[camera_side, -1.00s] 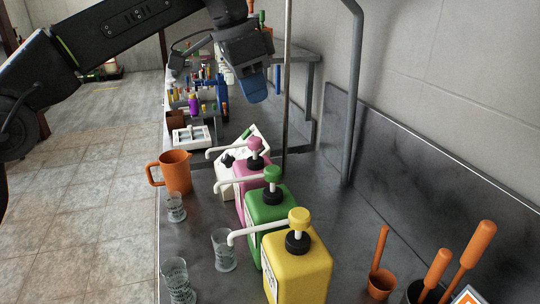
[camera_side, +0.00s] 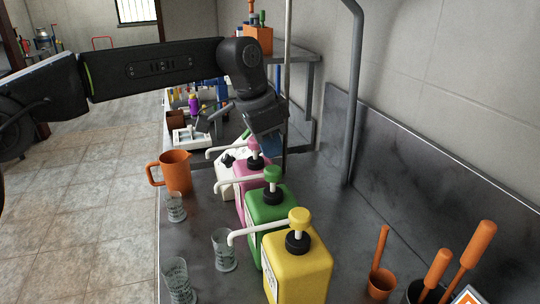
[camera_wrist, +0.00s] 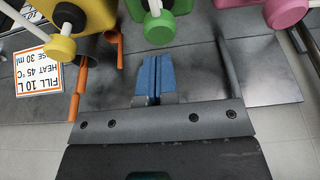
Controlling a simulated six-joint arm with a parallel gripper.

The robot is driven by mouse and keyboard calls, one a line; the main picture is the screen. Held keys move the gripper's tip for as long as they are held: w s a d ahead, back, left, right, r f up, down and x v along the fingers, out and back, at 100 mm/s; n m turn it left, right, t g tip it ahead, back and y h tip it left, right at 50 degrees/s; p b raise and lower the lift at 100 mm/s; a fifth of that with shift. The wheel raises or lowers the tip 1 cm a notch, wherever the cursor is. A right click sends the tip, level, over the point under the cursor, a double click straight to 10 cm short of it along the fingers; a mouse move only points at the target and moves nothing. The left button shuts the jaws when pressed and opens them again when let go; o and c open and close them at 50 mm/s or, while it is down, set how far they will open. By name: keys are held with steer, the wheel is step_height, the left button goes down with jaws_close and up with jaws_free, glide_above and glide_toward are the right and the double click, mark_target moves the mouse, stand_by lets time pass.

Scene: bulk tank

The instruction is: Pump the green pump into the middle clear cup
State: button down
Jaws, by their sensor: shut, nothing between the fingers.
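The green pump (camera_side: 271,212) is a green canister with a green pump head and a white spout pointing left. It stands between the pink pump (camera_side: 252,173) and the yellow pump (camera_side: 297,265). In the wrist view the green pump (camera_wrist: 162,27) is ahead of the fingers. Three clear cups stand to the left; the middle clear cup (camera_side: 223,250) is near the yellow spout's tip. Others are a farther cup (camera_side: 176,207) and a nearer cup (camera_side: 178,281). My gripper (camera_wrist: 153,75) has blue fingers, shut and empty, behind the pink pump in the side view, touching no pump head.
An orange jug (camera_side: 176,172) stands at the bench's left edge. A vertical pipe (camera_side: 354,100) rises behind the pumps. Orange-handled tools (camera_side: 436,275) and an orange cup (camera_side: 381,284) are at the front right. Bare metal bench lies right of the pumps.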

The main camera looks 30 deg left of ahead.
mark_target(271, 169)
steer(key=shift+f, duration=1.25)
steer(key=shift+f, duration=0.1)
steer(key=shift+f, duration=1.3)
steer(key=shift+r, duration=0.45)
steer(key=v, duration=1.3)
steer(key=shift+w+d+r, duration=0.2)
steer(key=shift+w+r, duration=0.05)
steer(key=shift+r, duration=0.05)
